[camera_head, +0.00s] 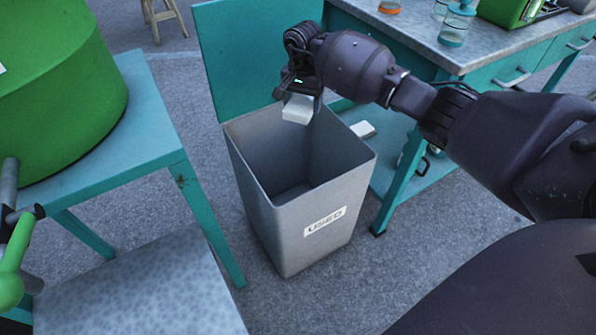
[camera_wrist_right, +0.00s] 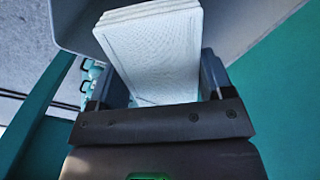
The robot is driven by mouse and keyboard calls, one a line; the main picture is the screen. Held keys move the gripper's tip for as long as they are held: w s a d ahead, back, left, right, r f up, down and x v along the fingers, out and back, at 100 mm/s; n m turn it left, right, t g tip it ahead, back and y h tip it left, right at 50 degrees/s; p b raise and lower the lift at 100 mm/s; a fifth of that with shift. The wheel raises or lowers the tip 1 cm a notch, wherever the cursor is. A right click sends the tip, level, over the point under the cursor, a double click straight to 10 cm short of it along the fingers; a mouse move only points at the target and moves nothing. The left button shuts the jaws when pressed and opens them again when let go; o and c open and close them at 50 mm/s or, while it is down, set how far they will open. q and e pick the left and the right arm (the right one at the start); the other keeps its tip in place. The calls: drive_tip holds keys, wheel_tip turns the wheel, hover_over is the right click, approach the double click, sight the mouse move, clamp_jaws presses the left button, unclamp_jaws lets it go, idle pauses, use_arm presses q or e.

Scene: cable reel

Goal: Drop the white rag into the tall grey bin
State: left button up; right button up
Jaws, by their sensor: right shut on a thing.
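The white rag (camera_head: 298,108) is a folded, block-like cloth. My right gripper (camera_head: 300,92) is shut on it and holds it at the far rim of the tall grey bin, over or just by the opening. In the right wrist view the rag (camera_wrist_right: 150,50) fills the space between the fingers of my right gripper (camera_wrist_right: 155,90). The tall grey bin (camera_head: 325,222) stands upright on the floor, open at the top, with a "USED" label on its front. Its visible inside looks empty. My left gripper is not in view.
A teal table (camera_head: 140,135) with a large green drum (camera_head: 55,85) stands at the left. A teal workbench (camera_head: 440,50) with jars (camera_head: 457,25) is at the upper right. A teal panel (camera_head: 235,60) rises behind the bin. A white item (camera_head: 362,129) lies on the bench's lower shelf.

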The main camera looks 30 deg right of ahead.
drive_tip(key=o, duration=0.8)
drive_tip(key=shift+o, duration=0.2)
wheel_tip(320, 180, up, 4)
drive_tip(key=shift+w+r+p, duration=0.1)
drive_tip(key=shift+r+p, duration=0.05)
drive_tip(key=shift+p, duration=0.4)
wheel_tip(320, 180, up, 5)
drive_tip(key=shift+r+p, duration=0.2)
drive_tip(key=shift+p, duration=0.35)
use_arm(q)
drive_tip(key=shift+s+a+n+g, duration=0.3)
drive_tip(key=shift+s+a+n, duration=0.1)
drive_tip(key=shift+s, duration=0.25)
use_arm(e)
drive_tip(key=shift+r, duration=0.65)
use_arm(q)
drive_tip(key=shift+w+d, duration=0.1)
